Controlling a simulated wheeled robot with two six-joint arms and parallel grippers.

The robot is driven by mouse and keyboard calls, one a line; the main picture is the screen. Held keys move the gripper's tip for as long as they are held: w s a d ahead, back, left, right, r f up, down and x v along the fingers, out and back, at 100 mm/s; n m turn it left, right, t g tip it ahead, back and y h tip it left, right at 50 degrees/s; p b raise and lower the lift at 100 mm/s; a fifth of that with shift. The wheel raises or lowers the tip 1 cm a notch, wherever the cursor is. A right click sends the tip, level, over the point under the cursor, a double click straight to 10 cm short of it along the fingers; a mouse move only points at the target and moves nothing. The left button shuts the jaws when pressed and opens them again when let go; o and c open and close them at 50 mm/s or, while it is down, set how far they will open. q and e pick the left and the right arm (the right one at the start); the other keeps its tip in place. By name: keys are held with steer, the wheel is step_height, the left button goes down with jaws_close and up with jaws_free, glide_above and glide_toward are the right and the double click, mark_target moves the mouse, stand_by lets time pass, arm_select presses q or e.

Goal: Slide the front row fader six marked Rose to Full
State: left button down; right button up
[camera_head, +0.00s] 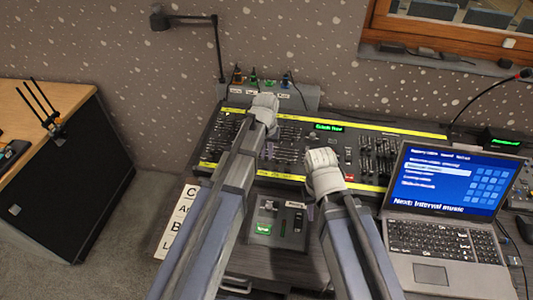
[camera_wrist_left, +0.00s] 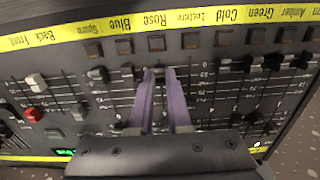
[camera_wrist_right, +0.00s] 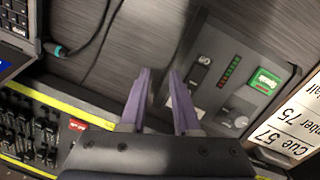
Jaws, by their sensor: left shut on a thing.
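The lighting desk (camera_head: 290,172) lies under my left gripper (camera_head: 264,104). In the left wrist view its yellow label strip (camera_wrist_left: 80,29) reads upside down, with Rose between Blue and Lectern. My left gripper (camera_wrist_left: 161,71) has its purple fingers on either side of a small fader cap (camera_wrist_left: 158,72) in line with the Rose label. It is shut on that cap, near the slot end by the label strip. The fingers hide much of the slot. My right gripper (camera_wrist_right: 160,72) is open and empty above the dark desktop; its forearm end shows in the head view (camera_head: 322,165).
Neighbouring fader caps (camera_wrist_left: 95,73) stand close on both sides. A small control box with a green display (camera_wrist_right: 235,85) lies in front of the desk. A laptop (camera_head: 440,205) stands to the right. A lettered card (camera_head: 175,220) lies at left.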

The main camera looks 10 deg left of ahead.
arm_select(q)
steer(key=shift+w+r, duration=0.15)
steer(key=shift+w, duration=1.25)
steer(key=shift+w+r, duration=0.1)
steer(key=shift+w, duration=1.3)
arm_select(e)
steer(key=shift+r, duration=0.25)
arm_select(q)
steer(key=c, duration=1.1)
jaws_free()
steer(key=shift+p, duration=0.3)
